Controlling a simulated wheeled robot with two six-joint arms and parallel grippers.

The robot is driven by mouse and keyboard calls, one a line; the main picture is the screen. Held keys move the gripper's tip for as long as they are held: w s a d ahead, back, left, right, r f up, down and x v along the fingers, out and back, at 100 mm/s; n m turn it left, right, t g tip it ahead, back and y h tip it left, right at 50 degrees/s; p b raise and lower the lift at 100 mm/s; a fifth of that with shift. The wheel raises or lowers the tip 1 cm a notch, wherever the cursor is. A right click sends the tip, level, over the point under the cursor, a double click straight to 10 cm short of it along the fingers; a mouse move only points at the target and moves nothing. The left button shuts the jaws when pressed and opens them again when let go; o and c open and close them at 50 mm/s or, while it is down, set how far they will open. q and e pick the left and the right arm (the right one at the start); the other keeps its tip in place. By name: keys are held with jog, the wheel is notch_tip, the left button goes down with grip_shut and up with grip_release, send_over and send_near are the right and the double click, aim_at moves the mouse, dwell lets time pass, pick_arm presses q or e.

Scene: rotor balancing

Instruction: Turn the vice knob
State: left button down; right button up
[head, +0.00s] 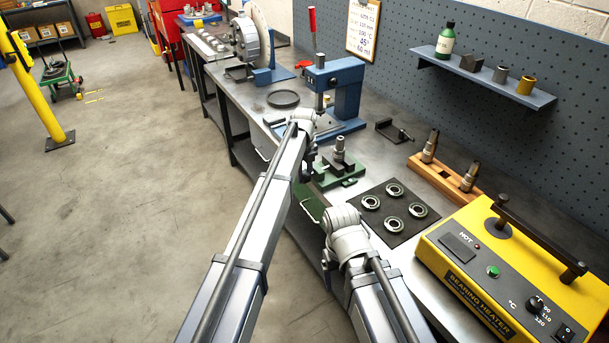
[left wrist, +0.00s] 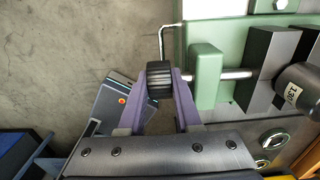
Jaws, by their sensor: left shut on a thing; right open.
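The green vice (head: 349,171) stands on the bench near its front edge, with a grey metal cylinder (head: 339,150) upright in it. In the left wrist view I see the vice's green block (left wrist: 206,75), its steel screw (left wrist: 236,74), dark jaws (left wrist: 262,70) and the marked cylinder (left wrist: 298,92). The black ribbed vice knob (left wrist: 159,84) is at the screw's outer end. My left gripper (left wrist: 160,76) has its purple fingers shut on the knob, one on each side. In the head view my arm hides the knob and left fingers. My right fingers are hidden behind my right wrist.
A black mat (head: 382,232) with several bearings lies right of the vice. A yellow bearing heater (head: 455,243) stands nearby. A wooden block (head: 448,178) holds two grey parts. A blue press (head: 346,90) stands behind the vice. Open floor lies left of the bench.

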pick_arm(q)
jog(key=shift+s, duration=0.15)
jog(key=shift+s+f+t+y, duration=0.1)
jog(key=shift+s+t+y, duration=0.05)
jog(key=shift+t+y, duration=0.4)
jog(key=shift+d+t+y+b, duration=0.1)
jog(key=shift+t+y+b, duration=0.25)
jog(key=shift+t+b, duration=0.3)
jog(key=shift+s+f+t+y+b, duration=0.15)
jog(key=shift+t+y+b, duration=0.55)
jog(key=shift+t+b, duration=0.35)
jog(key=shift+d+t+y+b, duration=0.1)
jog(key=shift+t+y+b, duration=0.35)
jog(key=shift+t, duration=0.1)
jog(key=c, duration=0.9)
grip_release()
